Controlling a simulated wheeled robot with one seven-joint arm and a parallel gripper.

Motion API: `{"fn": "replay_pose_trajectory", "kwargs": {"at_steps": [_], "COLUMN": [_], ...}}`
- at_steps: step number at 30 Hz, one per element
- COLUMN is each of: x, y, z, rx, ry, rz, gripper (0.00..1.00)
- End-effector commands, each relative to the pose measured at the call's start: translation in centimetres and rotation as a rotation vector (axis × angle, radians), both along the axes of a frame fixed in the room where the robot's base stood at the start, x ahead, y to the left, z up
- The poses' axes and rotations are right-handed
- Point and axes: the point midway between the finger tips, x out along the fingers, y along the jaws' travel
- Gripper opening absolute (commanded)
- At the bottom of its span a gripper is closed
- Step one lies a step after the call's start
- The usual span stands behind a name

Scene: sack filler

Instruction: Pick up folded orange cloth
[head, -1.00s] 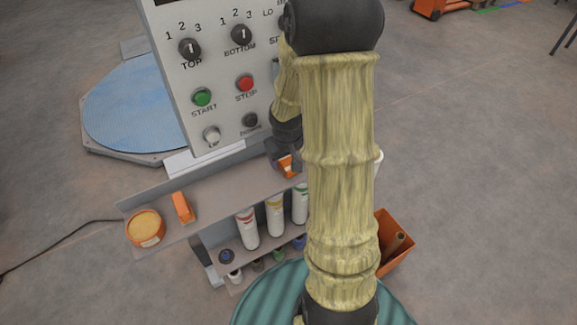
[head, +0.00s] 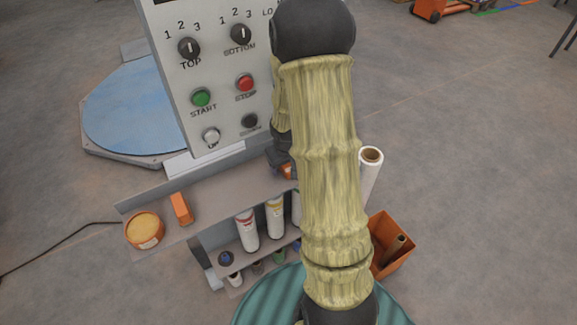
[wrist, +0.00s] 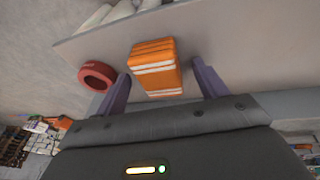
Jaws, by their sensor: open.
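The folded orange cloth (wrist: 154,68) with pale stripes lies on the grey shelf in the wrist view. My gripper (wrist: 161,70) is open, with one finger on each side of the cloth and gaps showing between them. I cannot tell how far the fingertips are above the shelf. In the head view a small orange patch, likely the cloth (head: 288,171), shows beside my arm. My arm hides the rest of it and my fingers there.
A red ring (wrist: 97,75) lies close beside my left finger. White tubes (head: 247,230) stand below. A control panel (head: 215,80) rises behind. A white roll (head: 370,170) and orange bin (head: 392,243) are right.

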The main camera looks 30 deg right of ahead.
Motion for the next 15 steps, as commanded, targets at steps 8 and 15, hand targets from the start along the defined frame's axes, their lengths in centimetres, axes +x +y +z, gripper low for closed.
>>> {"fn": "replay_pose_trajectory", "kwargs": {"at_steps": [8,15], "x": [-0.02,-0.02], "y": [-0.01,0.0], "z": [0.02,0.01], "rx": [0.0,0.0], "ry": [0.0,0.0], "rz": [0.0,0.0], "gripper": [0.68,0.25]}}
